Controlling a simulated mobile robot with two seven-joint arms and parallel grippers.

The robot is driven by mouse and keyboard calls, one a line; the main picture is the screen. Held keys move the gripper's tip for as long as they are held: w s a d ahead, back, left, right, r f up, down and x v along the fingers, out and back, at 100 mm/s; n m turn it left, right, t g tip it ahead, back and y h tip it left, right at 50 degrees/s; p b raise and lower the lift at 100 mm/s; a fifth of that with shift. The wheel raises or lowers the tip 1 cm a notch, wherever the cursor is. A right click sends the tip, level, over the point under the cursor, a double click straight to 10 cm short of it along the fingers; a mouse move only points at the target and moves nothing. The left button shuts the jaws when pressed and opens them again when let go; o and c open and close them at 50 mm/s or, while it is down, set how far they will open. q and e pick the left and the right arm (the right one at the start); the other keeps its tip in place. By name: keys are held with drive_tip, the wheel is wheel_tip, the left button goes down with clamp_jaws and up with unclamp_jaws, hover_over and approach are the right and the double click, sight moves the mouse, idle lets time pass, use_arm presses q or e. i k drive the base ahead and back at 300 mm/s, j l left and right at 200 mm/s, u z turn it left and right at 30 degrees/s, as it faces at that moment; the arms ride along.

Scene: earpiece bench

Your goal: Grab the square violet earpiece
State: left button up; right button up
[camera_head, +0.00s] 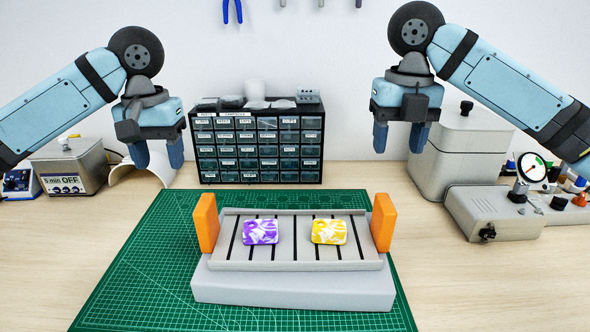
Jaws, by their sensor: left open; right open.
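The square violet earpiece (260,232), marbled purple and white, lies on the left part of a grey slotted rack (290,290) with an orange block at each end. A yellow and white marbled piece (329,232) lies to its right on the same rack, apart from it. My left gripper (158,158) hangs open and empty, fingers down, above and to the left of the rack. My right gripper (399,142) hangs open and empty, above and to the right of the rack. Neither gripper touches anything.
The rack stands on a green cutting mat (140,290). A black drawer cabinet (257,145) stands behind it. A grey box (463,150) and a device with a gauge (500,215) stand at the right. A small grey box (68,165) stands at the left. The wooden bench (480,290) is bare at front right.

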sight(256, 231)
drive_tip(key=k, duration=1)
